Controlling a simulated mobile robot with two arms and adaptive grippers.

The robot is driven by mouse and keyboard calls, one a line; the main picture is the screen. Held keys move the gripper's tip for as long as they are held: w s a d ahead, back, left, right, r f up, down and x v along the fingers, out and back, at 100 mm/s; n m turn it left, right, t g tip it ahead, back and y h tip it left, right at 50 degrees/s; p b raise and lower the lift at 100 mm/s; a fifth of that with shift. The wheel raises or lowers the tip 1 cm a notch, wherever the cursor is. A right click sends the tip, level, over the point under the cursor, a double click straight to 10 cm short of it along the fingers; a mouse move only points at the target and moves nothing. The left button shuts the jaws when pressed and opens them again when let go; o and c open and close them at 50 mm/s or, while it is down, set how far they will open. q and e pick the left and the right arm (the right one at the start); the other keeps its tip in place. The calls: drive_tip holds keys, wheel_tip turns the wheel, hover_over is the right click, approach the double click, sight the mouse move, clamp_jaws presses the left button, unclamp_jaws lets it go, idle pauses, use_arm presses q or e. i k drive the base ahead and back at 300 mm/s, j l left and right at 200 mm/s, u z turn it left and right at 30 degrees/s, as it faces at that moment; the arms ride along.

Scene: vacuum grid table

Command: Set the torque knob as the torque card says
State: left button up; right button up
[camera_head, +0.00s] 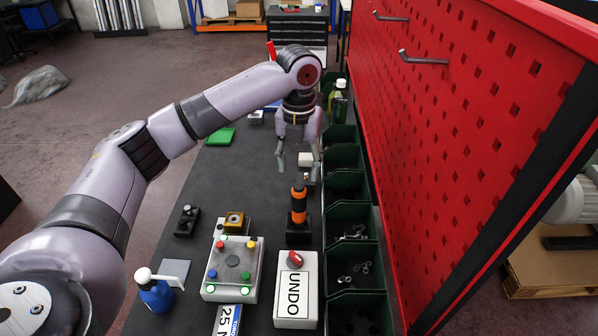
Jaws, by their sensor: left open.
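A torque card (228,320) lies at the front edge of the picture, cut off; "25 N" is readable on it. An orange and black tool (299,208) stands upright in a black base (298,235) on the table. It looks like the torque tool, but I cannot read any knob setting. My right gripper is out of view.
A white panel (210,290) with coloured buttons sits left of the UNDO box. Green bins (355,255) with small parts line the table's right side under a red pegboard (460,130).

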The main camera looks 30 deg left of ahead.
sight(294, 260)
drive_tip(key=k+l, duration=0.5)
drive_tip(key=k, duration=0.2)
drive_tip(key=k+l, duration=0.5)
drive_tip(key=k, duration=0.15)
